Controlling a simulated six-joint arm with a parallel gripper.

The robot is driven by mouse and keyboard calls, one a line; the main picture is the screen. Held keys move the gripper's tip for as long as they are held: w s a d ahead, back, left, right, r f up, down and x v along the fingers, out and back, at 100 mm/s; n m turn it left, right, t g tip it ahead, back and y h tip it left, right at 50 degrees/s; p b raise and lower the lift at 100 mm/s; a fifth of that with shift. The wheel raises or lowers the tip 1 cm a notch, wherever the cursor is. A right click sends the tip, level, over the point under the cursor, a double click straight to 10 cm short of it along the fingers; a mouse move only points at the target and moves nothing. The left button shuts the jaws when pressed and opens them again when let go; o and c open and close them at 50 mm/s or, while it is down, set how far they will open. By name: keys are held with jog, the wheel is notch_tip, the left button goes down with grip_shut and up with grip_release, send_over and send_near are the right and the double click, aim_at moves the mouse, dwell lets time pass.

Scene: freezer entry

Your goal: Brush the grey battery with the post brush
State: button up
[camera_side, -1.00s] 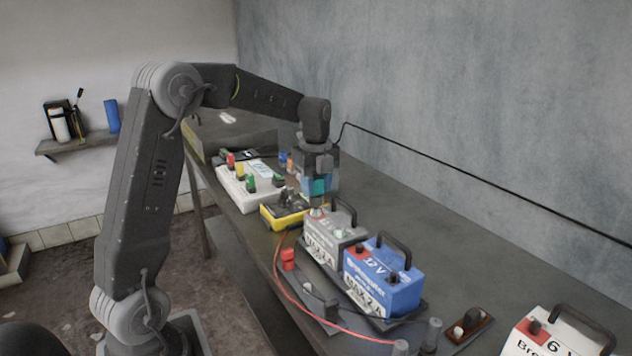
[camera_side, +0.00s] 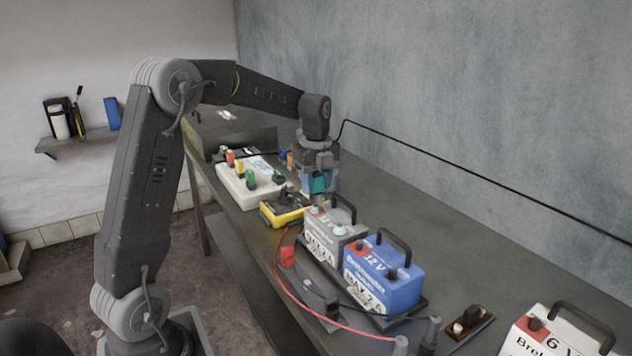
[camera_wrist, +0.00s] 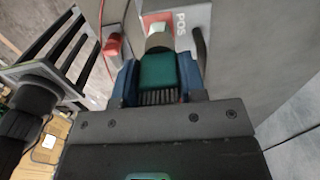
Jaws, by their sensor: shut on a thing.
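The grey battery (camera_side: 327,238) stands on a dark tray beside a blue battery (camera_side: 383,277), with a black handle and terminal posts on top. My gripper (camera_side: 319,186) is above its far end, shut on the teal post brush (camera_side: 319,183). In the wrist view, the blue fingers hold the brush (camera_wrist: 158,70) from both sides, bristles showing below it. A pale round post (camera_wrist: 159,40) on a red base shows right at the brush's far end, next to the letters POS. I cannot tell whether brush and post touch.
A yellow meter (camera_side: 285,210) and a white box with coloured knobs (camera_side: 250,190) lie behind. A red clip (camera_side: 288,256) with a red lead is at the bench's front edge. A white battery (camera_side: 555,335) stands at the near right. A black cable runs along the wall.

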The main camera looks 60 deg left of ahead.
jog(key=shift+f, duration=1.35)
jog(key=o, duration=1)
jog(key=shift+o, duration=0.2)
notch_tip(320, 180, up, 12)
jog(key=shift+r, duration=0.9)
